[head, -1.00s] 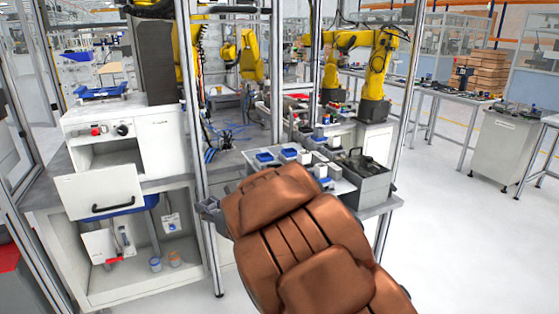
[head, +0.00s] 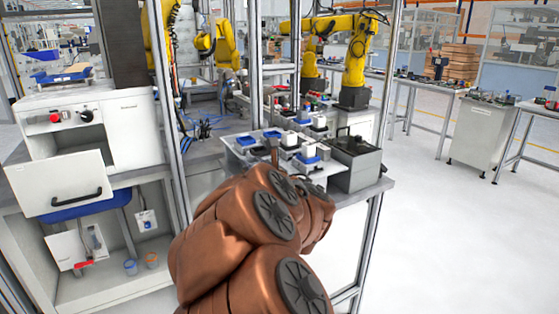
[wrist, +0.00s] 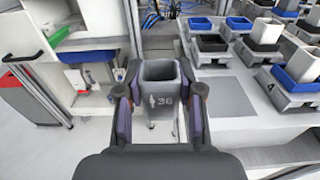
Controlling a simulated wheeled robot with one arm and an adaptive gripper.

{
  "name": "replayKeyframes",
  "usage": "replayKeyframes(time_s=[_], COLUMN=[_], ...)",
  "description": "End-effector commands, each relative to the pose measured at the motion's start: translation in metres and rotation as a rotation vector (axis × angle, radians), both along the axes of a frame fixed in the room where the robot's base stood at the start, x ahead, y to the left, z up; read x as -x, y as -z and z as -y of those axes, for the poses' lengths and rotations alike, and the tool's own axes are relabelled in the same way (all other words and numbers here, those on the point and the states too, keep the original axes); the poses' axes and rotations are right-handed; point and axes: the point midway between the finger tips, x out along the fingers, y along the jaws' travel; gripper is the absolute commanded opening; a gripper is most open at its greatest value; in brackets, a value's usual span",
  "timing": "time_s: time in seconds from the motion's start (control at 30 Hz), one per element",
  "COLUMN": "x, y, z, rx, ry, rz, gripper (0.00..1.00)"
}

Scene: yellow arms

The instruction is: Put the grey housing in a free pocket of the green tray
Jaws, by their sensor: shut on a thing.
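The grey housing (wrist: 160,90), a box open at the top and marked "36", stands upright between the fingers of my gripper (wrist: 160,100) in the wrist view. My gripper is shut on its sides. It holds the housing to the left of the white surface with the pallets. In the head view my brown arm hides the gripper and the housing. A green strip (wrist: 88,44) shows at the left in the wrist view, by the white cabinet; I cannot tell whether it is the green tray. No pockets of a green tray can be made out.
Several grey pallets with blue, black and white parts (head: 310,150) stand on the bench, with a dark grey bin (head: 356,160) at its right end. Metal posts (head: 166,110) stand near my arm.

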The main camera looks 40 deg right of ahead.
Motion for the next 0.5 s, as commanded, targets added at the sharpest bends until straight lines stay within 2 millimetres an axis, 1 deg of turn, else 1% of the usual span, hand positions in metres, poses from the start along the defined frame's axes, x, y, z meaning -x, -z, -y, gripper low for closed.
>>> replayKeyframes(time_s=[0.2, 0.5], x=[-0.009, -0.024], y=[-0.001, 0.003], z=[0.029, 0.074], rx=[-0.003, -0.003], ry=[0.001, 0.001], rz=[0.003, 0.003], gripper=[0.1, 0.1])
